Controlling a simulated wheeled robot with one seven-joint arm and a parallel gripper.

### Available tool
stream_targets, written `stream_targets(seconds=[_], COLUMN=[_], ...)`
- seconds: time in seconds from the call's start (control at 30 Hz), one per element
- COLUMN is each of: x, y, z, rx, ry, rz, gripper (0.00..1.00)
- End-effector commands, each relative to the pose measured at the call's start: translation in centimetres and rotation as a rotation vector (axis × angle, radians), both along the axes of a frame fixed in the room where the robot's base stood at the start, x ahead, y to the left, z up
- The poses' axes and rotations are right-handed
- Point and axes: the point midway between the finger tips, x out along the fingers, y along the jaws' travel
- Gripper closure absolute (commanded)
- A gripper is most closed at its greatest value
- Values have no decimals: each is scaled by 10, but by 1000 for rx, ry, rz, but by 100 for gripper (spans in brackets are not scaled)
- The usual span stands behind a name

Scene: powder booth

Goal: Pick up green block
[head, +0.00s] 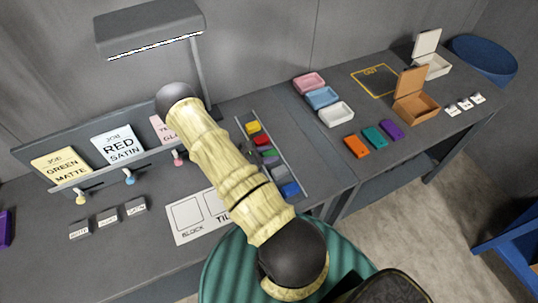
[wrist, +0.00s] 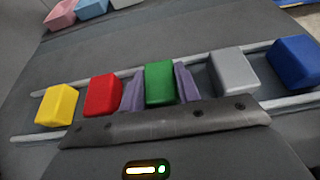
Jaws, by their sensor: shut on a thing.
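The green block (wrist: 160,84) sits in a row of coloured blocks between two pale rails. In the wrist view my gripper (wrist: 160,88) has its two purple fingers against the left and right sides of the green block, shut on it. The block appears still in line with the row; whether it is lifted at all I cannot tell. In the head view the green block (head: 269,153) shows in the row to the right of my arm, and my gripper is hidden there.
Beside it are a red block (wrist: 103,95), a yellow block (wrist: 57,105), a grey block (wrist: 234,72) and a blue block (wrist: 295,62). Pink, light blue and white trays (head: 337,114) stand further right. An open brown box (head: 416,105) is beyond. Job cards (head: 117,145) stand at left.

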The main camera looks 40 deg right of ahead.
Motion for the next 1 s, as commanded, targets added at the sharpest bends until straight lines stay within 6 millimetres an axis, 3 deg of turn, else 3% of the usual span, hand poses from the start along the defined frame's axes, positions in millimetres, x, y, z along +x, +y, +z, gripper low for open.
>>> stream_targets(seconds=[0.27,0.7,1.0], x=[1,1,0], y=[0,0,0], z=[23,88,99], rx=[-1,-1,0], ry=[-3,-2,0], rz=[1,0,0], gripper=[90,90,90])
